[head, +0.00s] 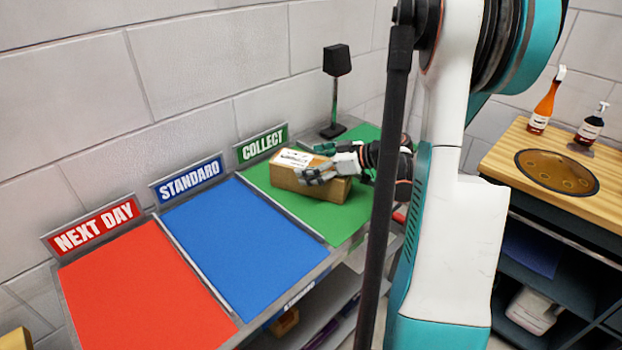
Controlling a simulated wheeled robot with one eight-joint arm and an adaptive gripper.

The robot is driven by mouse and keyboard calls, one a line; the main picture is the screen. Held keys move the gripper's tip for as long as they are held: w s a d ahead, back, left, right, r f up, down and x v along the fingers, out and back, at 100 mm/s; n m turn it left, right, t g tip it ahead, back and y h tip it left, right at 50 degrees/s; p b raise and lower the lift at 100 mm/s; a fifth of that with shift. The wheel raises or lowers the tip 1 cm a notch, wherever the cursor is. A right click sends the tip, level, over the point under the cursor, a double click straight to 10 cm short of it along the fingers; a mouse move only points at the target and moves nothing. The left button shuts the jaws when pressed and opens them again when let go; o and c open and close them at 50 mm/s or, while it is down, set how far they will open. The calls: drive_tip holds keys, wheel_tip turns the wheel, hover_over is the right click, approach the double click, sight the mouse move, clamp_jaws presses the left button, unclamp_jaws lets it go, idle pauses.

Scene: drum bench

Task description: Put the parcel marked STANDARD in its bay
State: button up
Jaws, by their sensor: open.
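A brown box parcel (292,183) with a white label on top lies on the green bay under the COLLECT sign (262,144). The label's print is too small to read. My gripper (312,164) is open at the parcel's right part, with one finger over its near side and the other toward its far side. I cannot tell whether the fingers touch it. The blue bay (245,245) under the STANDARD sign (189,180) is empty, directly left of the green bay.
The red bay (140,295) under the NEXT DAY sign (92,228) is empty at the left. Thin raised dividers separate the bays. A black lamp (336,90) stands behind the green bay. A wooden counter (505,150) with two bottles is at the right.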

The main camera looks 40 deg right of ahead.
drive_tip(key=shift+c, duration=0.6)
drive_tip(key=shift+s, duration=0.1)
drive_tip(key=c, duration=2)
drive_tip(key=shift+o, duration=0.2)
wheel_tip(320, 180, up, 20)
drive_tip(key=p, duration=0.7)
